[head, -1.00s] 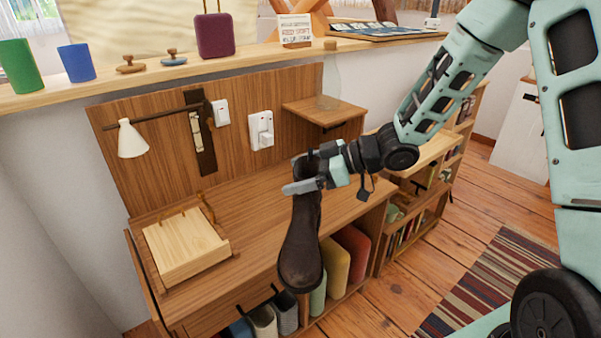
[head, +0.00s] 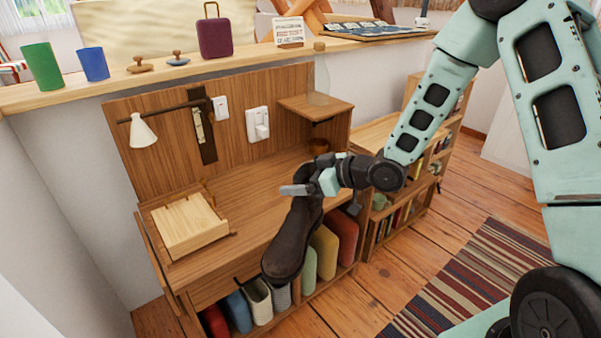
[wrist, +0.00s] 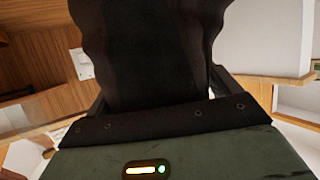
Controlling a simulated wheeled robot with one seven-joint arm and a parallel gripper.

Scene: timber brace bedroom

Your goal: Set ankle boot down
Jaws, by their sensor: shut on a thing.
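The dark brown ankle boot (head: 291,243) hangs from my gripper (head: 303,189) in the head view, toe toward the lower left and tilted. My gripper is shut on the upper part of the boot. The boot is in front of the wooden desk (head: 250,205) and overlaps its front edge in the picture; I cannot tell whether it touches. In the wrist view the boot's dark shaft (wrist: 150,50) fills the middle between the fingers and hides most of what lies beyond.
A light wooden box (head: 190,226) sits on the desk's left part. Several coloured files (head: 323,252) stand below the desktop. A low bookshelf (head: 405,195) is to the right, and a striped rug (head: 455,280) lies on the floor. The desktop behind the boot looks clear.

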